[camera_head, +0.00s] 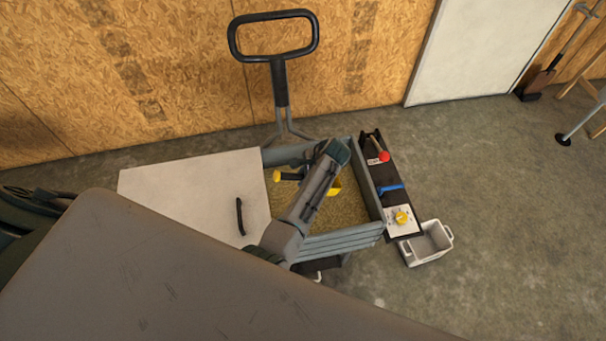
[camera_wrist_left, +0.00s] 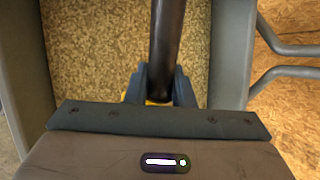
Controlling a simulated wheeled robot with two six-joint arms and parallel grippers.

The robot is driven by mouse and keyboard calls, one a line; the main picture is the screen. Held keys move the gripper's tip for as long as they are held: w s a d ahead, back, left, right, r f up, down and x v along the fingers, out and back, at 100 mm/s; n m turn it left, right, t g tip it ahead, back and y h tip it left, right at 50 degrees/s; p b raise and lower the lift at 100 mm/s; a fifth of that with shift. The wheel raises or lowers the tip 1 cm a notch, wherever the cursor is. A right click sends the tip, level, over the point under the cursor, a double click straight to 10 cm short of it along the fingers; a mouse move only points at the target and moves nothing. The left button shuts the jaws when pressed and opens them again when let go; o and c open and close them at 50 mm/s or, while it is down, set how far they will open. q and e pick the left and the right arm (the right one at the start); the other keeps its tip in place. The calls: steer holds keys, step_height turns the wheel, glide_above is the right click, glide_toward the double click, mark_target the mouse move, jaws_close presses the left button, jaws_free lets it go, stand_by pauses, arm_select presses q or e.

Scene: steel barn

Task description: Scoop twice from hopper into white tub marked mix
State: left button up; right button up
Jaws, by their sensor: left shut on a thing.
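The hopper (camera_head: 373,176) is a grey-blue open box with grain (camera_head: 268,206) inside, and its pale lid panel (camera_head: 185,195) lies to the left. My left gripper (camera_wrist_left: 160,84) is shut on the dark handle of a yellow scoop (camera_head: 336,187). I cannot tell whether the scoop holds grain. A white tub (camera_head: 428,246) stands on the floor right of the hopper; no marking is readable. My right gripper is out of view.
A black push handle (camera_head: 280,84) rises behind.

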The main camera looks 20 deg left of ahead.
arm_select(q)
step_height(320, 180, down, 12)
steer(key=b, duration=0.6)
steer(key=shift+b, duration=0.3)
stand_by(0.3)
stand_by(0.4)
steer(key=shift+f, duration=0.4)
stand_by(1.1)
